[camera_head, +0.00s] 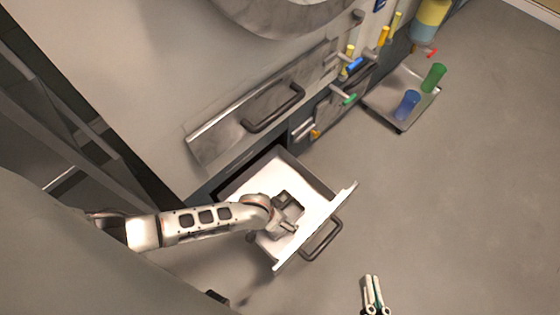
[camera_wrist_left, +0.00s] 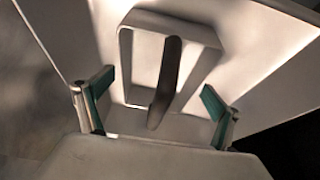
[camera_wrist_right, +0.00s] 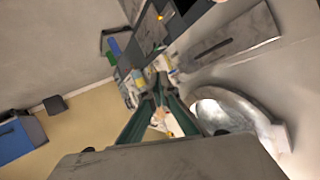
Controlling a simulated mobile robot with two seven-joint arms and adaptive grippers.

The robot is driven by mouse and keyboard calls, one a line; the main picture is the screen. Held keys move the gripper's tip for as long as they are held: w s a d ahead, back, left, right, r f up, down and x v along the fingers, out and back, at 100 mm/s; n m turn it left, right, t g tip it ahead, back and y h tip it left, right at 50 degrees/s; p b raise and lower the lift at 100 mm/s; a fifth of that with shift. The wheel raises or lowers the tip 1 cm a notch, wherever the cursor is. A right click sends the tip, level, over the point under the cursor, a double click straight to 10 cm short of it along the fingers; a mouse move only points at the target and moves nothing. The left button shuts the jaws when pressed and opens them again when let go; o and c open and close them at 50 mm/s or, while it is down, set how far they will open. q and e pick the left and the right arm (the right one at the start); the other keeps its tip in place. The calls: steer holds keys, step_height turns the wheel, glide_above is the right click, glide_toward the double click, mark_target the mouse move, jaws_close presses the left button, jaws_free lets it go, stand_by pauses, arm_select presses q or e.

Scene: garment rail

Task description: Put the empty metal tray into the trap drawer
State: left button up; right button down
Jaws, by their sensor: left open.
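The trap drawer (camera_head: 325,215) is pulled open, with a white inside and a dark loop handle. My left gripper (camera_head: 288,215) is down inside the drawer. In the left wrist view it is open (camera_wrist_left: 155,100), its fingers on either side of a pale square frame (camera_wrist_left: 213,50) with a dark bar across its middle; I cannot tell whether they touch it. I cannot tell whether this frame is the metal tray. Another metal tray (camera_head: 385,112) at upper right holds a blue cup and a green cup. My right gripper (camera_head: 372,280) is shut and empty, over the floor.
A counter (camera_head: 130,60) with a round metal basin (camera_head: 290,10) stands at upper left. Colored taps (camera_head: 355,64) stick out along the cabinet. The floor at right is clear.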

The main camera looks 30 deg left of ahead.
arm_select(q)
steer(key=r, duration=0.1)
steer(key=r+p, duration=0.1)
steer(key=r, duration=0.1)
steer(key=r+p, duration=0.1)
steer(key=shift+s+a+r, duration=0.15)
steer(key=shift+a+r, duration=0.1)
steer(key=shift+r, duration=0.05)
steer(key=p+v, duration=0.4)
steer(key=v, duration=0.3)
steer(key=shift+s, duration=0.2)
steer(key=shift+s+r, duration=0.25)
steer(key=shift+s, duration=0.3)
arm_select(e)
steer(key=d+f+n+g+h, duration=0.1)
steer(key=d+f+n, duration=0.1)
steer(key=d, duration=0.4)
steer(key=shift+s+n+h, duration=0.3)
steer(key=shift+s+n, duration=0.05)
steer(key=shift+n, duration=0.35)
arm_select(q)
steer(key=shift+f, duration=0.1)
arm_select(e)
steer(key=shift+d, duration=0.1)
steer(key=shift+r, duration=0.1)
